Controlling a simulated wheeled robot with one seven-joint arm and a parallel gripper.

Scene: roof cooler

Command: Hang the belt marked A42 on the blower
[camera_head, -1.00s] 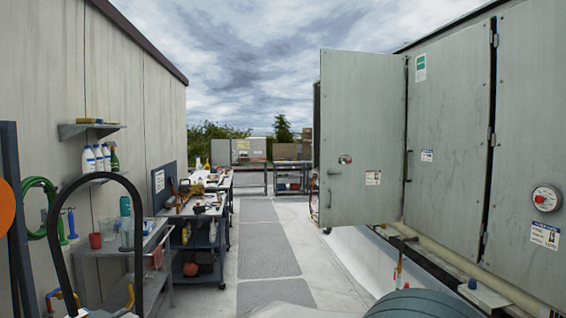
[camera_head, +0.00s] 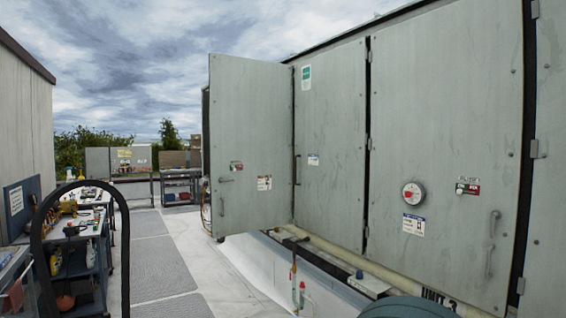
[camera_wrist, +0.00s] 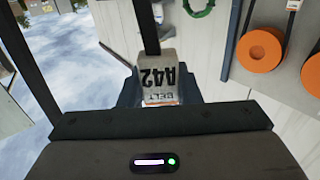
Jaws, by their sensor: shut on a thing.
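A black belt (camera_head: 125,250) arches as a tall loop at the left of the head view, its lower end out of frame. In the wrist view, the belt (camera_wrist: 146,25) runs up from a pale tag marked A42 (camera_wrist: 158,72), which reads upside down. My gripper (camera_wrist: 160,92) is shut on the belt at this tag. The gripper does not show in the head view. The blower cannot be made out. A large grey cabinet has one door (camera_head: 250,140) swung open, and what is behind that door is hidden.
A pipe (camera_head: 340,258) runs along the cabinet's foot. A cluttered workbench (camera_head: 90,215) stands at left. The walkway (camera_head: 160,265) between is clear. Orange discs (camera_wrist: 260,50) hang on a wall.

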